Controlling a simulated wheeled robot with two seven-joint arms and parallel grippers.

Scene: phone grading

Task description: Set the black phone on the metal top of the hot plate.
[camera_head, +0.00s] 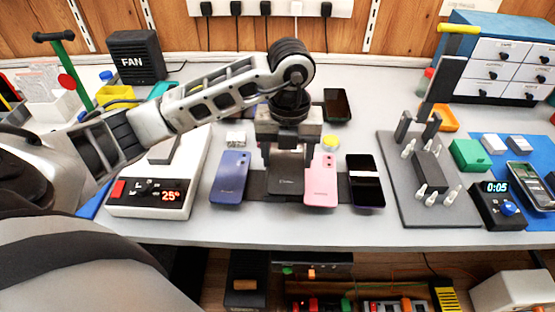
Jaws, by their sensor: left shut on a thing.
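The black phone (286,184) is in the middle of the table, between a blue phone and a pink phone. My left gripper (288,160) points down over it, with one finger at each side, and is shut on it. I cannot tell whether the phone still touches the dark mat below. The hot plate (146,207) is a white box at the left with a red 25° display. My left arm passes over it and hides part of its metal top (165,149). My right gripper does not show.
The blue phone (230,178) and pink phone (321,182) stand close on either side. Another dark phone (366,182) lies to the right. A grey fixture (430,190) with pegs and a timer (497,205) stand further right. A black fan (136,57) is at back left.

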